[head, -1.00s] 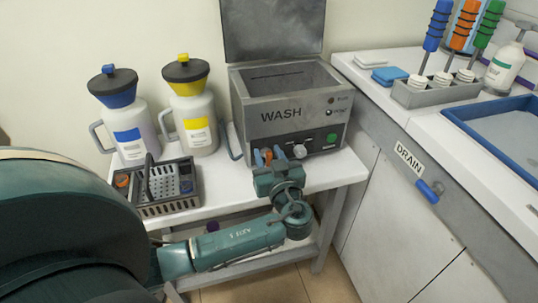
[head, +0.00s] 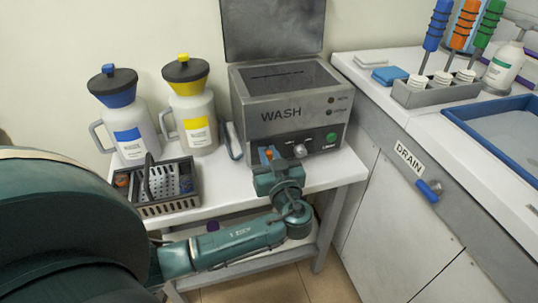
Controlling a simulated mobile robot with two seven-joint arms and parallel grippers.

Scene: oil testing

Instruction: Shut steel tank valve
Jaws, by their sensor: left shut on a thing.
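The steel tank (head: 285,110) marked WASH stands on the white table with its lid raised. Its valve is at the lower left of the front face. A small blue valve handle (head: 263,156) shows there, with an orange part (head: 269,153) beside it. My left gripper (head: 266,161) reaches up to the valve from below and is shut on the handle. The gripper and wrist hide most of the valve and its outlet. My right gripper is not in view.
A dark basket (head: 160,208) stands left on the white table (head: 215,172). Behind it are a blue-topped jug (head: 130,140) and a yellow-topped jug (head: 193,125). At right is a counter with a DRAIN label (head: 408,158) and blue lever (head: 429,190).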

